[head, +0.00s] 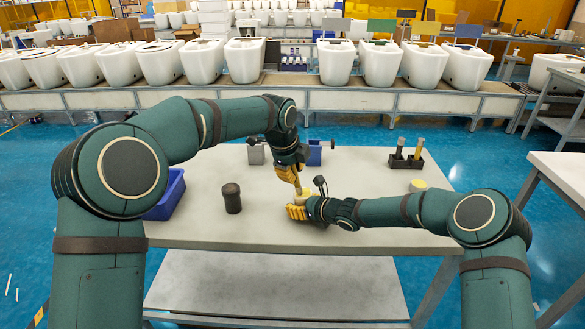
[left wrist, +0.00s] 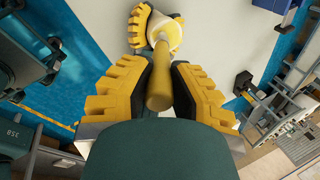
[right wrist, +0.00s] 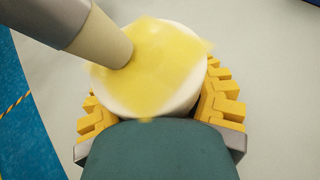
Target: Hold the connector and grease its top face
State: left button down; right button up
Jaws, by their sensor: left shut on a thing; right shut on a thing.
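The connector is a short white cylinder (right wrist: 180,99) with a mostly yellow top face (right wrist: 165,65). My right gripper (head: 298,211) is shut around its sides near the front middle of the table, and the top face points up. My left gripper (head: 290,172) is above it, shut on the handle of a grease tool (left wrist: 158,92). In the right wrist view the tool (right wrist: 97,36) slants in from the upper left, and its tip appears to meet the yellow face. In the left wrist view the connector (left wrist: 167,36) lies beyond the tool's far end.
A dark cylinder (head: 232,199) stands left of the grippers. A blue bin (head: 170,194) is at the table's left edge; a grey bin (head: 256,155) and another blue bin (head: 314,155) are behind. A black rack (head: 405,162) and a yellow-topped piece (head: 418,185) are at right.

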pick_arm(q)
jog(key=shift+r, duration=3.5)
pick_arm(e)
jog(key=o, duration=1.2)
jog(key=v, duration=1.2)
jog(key=shift+r, duration=0.1)
pick_arm(q)
jog(key=shift+s+d, duration=0.1)
pick_arm(e)
jog(key=shift+d, duration=0.1)
